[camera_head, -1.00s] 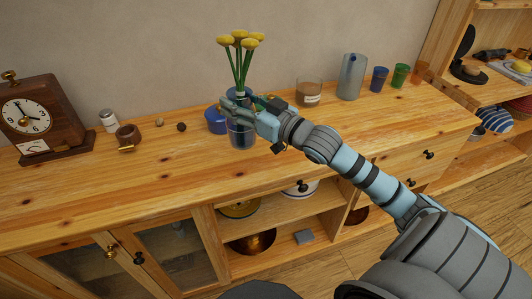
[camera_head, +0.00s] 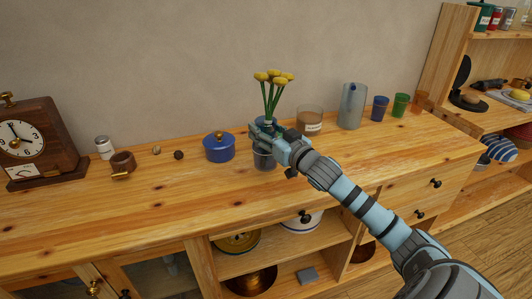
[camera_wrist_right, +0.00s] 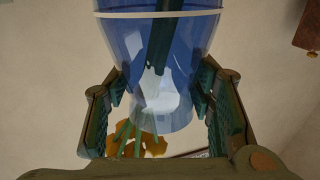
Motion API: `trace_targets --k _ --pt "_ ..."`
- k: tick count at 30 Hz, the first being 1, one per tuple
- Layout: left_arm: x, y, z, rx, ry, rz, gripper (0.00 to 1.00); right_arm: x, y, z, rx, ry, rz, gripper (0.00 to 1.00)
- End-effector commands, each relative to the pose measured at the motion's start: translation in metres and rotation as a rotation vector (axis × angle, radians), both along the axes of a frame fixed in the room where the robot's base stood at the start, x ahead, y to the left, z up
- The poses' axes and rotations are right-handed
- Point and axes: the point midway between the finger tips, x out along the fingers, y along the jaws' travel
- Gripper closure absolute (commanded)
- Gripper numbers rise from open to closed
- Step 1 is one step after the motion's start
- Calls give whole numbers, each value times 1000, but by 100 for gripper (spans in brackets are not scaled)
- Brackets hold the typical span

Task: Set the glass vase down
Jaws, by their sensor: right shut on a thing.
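The glass vase (camera_head: 264,160) is bluish and clear, with yellow flowers (camera_head: 273,77) on green stems standing up out of it. It is about upright over the wooden sideboard top, near the middle. My right gripper (camera_head: 262,131) is shut around the vase's upper part and hides some of it. In the right wrist view, the fingers of the gripper (camera_wrist_right: 160,95) lie on both sides of the blue glass vase (camera_wrist_right: 165,45). I cannot tell whether the vase's base touches the wood. My left gripper is not in view.
A blue lidded pot (camera_head: 219,148) stands just left of the vase. A brown-filled glass (camera_head: 309,122) and a grey jug (camera_head: 352,106) stand behind to the right, with coloured cups beyond. A clock (camera_head: 35,142) is far left. The sideboard's front strip (camera_head: 190,190) is clear.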

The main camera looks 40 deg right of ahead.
Motion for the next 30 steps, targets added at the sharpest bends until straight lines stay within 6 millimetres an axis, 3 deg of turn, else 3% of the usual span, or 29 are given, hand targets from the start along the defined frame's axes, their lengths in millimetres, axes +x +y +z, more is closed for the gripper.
trace_targets --k 8,16,17,18,20,30 --pt "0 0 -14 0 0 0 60 0 0 -47 0 0 1 100" --pt "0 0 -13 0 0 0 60 0 1 -48 -1 -2 2 100" --pt "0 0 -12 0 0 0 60 0 1 -49 -1 -1 1 46" --pt "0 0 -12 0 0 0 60 0 1 -48 -1 -1 1 40" --pt "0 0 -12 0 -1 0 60 0 1 -48 -1 -1 1 31" --pt "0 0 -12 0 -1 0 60 -1 0 -48 -1 0 1 31"
